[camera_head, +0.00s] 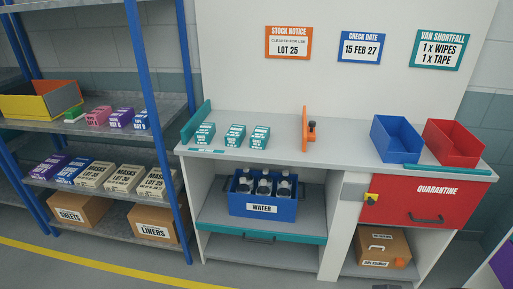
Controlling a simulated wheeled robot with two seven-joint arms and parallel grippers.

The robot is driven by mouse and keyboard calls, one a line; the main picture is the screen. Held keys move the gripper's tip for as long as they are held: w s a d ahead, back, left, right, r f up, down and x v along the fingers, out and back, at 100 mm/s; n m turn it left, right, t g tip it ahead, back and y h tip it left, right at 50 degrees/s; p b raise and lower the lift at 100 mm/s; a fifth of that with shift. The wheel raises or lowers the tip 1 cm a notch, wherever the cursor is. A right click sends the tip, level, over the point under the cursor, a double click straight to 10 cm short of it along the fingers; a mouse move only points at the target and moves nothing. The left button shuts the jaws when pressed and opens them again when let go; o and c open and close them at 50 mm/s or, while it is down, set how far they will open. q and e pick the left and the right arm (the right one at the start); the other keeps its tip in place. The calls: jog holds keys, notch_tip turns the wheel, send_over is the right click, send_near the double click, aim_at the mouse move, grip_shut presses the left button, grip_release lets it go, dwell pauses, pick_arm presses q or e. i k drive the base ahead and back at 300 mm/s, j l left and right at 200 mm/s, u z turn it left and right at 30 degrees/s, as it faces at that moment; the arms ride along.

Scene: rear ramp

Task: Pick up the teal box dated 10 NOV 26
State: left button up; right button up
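Three small teal boxes stand apart in a row on the left part of the bench top: a left one (205,134), a middle one (235,136) and a right one (260,137). Each has white print on it, too small to read, so I cannot tell which is dated 10 NOV 26. Neither of my grippers shows in the head view.
The bench top (345,152) has an orange upright piece (306,128), an open blue bin (396,139) and an open red bin (453,142). A teal raised edge (196,121) borders its left end. A blue-post shelf rack (165,100) stands left. Front middle top is clear.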

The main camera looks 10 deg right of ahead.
aim_at(204, 134)
jog(key=i+j, duration=0.95)
jog(key=i, duration=0.15)
jog(key=i+j, duration=0.95)
jog(key=i, duration=0.2)
jog(key=l+z, duration=0.05)
